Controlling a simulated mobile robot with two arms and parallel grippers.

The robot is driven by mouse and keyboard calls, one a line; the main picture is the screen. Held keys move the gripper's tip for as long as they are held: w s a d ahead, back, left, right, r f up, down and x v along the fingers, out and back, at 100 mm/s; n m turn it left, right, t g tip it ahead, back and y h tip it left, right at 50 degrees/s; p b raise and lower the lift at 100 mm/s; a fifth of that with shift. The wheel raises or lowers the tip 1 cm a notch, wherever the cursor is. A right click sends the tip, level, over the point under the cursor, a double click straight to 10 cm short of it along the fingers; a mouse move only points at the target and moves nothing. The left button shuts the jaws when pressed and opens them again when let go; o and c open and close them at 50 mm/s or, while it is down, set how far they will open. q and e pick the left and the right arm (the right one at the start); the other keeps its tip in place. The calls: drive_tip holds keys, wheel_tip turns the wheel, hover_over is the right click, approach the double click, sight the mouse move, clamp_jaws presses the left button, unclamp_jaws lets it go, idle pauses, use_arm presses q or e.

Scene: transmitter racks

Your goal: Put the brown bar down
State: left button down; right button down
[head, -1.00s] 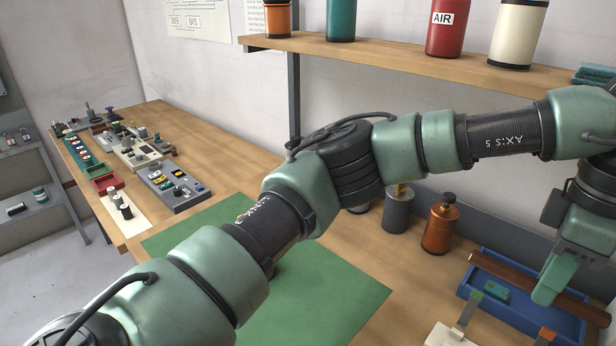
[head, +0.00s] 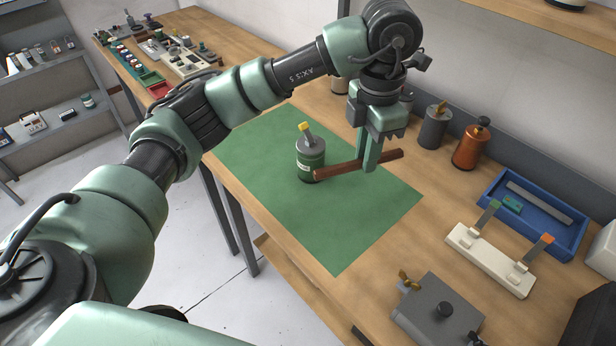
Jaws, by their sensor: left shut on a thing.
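The brown bar (head: 388,158) is held level in my left gripper (head: 369,165), which comes down from above and is shut on the bar near its middle. The bar is over the right part of the green mat (head: 345,235), and its left end is close to a green canister (head: 311,160) with a yellow top. I cannot tell whether the bar's end touches the canister, or how high the bar is above the mat. My right gripper is not in the head view.
A blue tray (head: 573,240) with a grey strip and a small green block is at the right. A white base with two levers (head: 487,262) and a grey box (head: 436,310) stand right of the mat. Grey (head: 433,130) and orange (head: 470,147) canisters stand behind. The mat's front is clear.

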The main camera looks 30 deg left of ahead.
use_arm(q)
drive_tip(key=p, duration=0.3)
hover_over(353, 225)
wheel_tip(353, 225, down, 16)
drive_tip(key=shift+r, duration=0.1)
wheel_tip(353, 225, down, 3)
drive_tip(key=shift+f+p, duration=0.2)
drive_tip(key=shift+p, duration=0.1)
drive_tip(key=shift+f, duration=0.55)
drive_tip(key=c, duration=1.3)
unclamp_jaws()
drive_tip(key=shift+c, duration=0.2)
